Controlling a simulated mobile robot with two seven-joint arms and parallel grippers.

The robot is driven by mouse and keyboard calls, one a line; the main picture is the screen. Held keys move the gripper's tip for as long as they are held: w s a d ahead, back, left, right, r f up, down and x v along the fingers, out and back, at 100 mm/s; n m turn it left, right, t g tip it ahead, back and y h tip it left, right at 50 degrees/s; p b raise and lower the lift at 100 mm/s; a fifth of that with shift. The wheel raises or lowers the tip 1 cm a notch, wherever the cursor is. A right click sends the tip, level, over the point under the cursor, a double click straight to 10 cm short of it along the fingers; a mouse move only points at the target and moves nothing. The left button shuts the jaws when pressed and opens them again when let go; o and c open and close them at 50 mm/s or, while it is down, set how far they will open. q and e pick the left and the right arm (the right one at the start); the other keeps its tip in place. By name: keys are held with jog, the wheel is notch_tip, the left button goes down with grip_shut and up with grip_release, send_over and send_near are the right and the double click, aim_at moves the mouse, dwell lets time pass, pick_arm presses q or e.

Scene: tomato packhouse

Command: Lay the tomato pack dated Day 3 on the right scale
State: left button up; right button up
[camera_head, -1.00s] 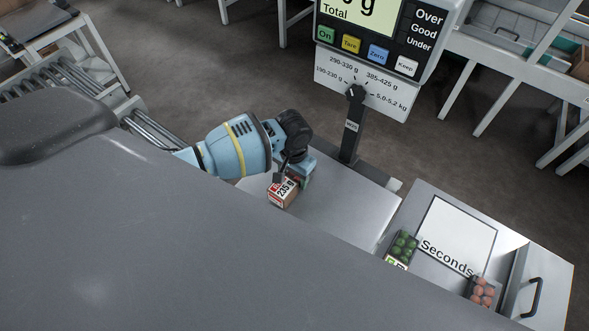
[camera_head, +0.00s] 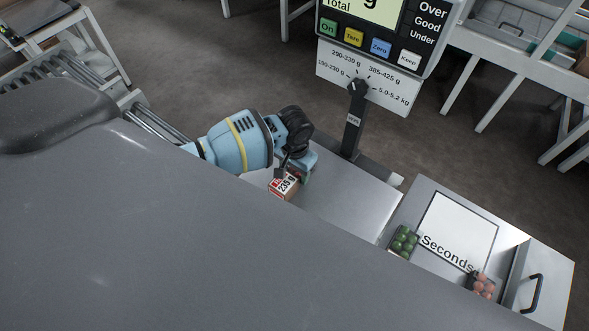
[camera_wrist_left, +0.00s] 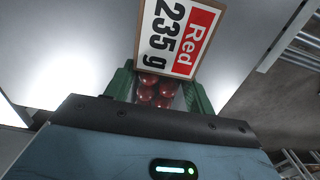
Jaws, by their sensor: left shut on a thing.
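A tomato pack (camera_head: 284,186) with a white and red label reading 235 g is at my left gripper (camera_head: 297,174), over the near left part of the scale's plate (camera_head: 345,205). In the left wrist view the label (camera_wrist_left: 176,38) reads "Red 235 g", and red tomatoes (camera_wrist_left: 157,90) show between the green fingers. The left gripper is shut on this pack. I cannot read a day on it, nor tell whether it touches the plate. The scale's display (camera_head: 385,30) is cut off at the top. My right gripper is not in view.
Right of the plate, a white panel marked Seconds (camera_head: 461,226) lies on a metal top. The scale's post (camera_head: 352,130) rises behind the plate. A roller conveyor (camera_head: 150,125) is at left.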

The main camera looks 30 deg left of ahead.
pick_arm(q)
jog(key=shift+f, duration=0.2)
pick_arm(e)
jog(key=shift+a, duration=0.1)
pick_arm(q)
jog(key=o, duration=1.2)
notch_tip(320, 180, up, 7)
jog(key=shift+f+p, duration=0.15)
jog(key=shift+p, duration=0.45)
jog(key=shift+r, duration=0.55)
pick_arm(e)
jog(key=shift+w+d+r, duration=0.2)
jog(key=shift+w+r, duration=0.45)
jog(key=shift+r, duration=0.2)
pick_arm(q)
jog(key=shift+s, duration=0.1)
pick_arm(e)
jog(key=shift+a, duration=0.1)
